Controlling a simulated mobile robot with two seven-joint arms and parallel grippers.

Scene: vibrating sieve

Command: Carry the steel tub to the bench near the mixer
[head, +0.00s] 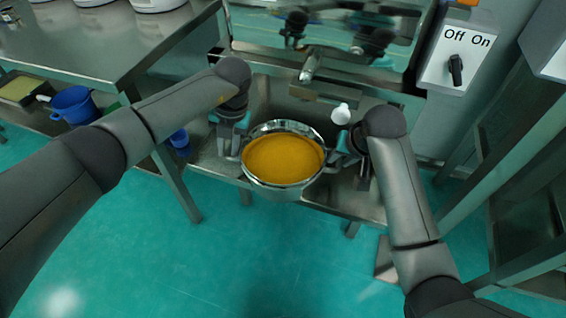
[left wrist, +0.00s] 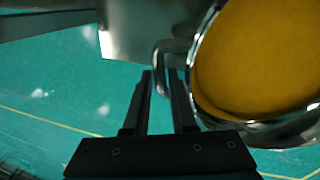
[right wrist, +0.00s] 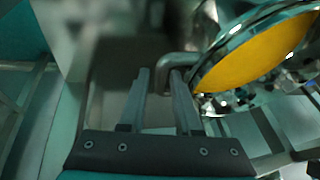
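The steel tub (head: 284,186) is a round, shiny bowl filled with yellow-orange material. It is in the lower middle of the head view, overlapping the front edge of a steel shelf; I cannot tell whether its base touches it. My left gripper (left wrist: 160,72) is at the tub's left side, its fingers closed around a bent metal handle (left wrist: 161,52). My right gripper (right wrist: 160,72) is at the right side, with its fingers around the other handle (right wrist: 180,59). The tub's rim also shows in the right wrist view (right wrist: 243,36). The mixer is not clearly identifiable.
A steel bench (head: 110,45) stands at the upper left, with white-based equipment (head: 158,4) on it. A blue bucket (head: 74,104) is on its lower shelf. An off/on switch (head: 456,68) is at right. Green floor is open in front.

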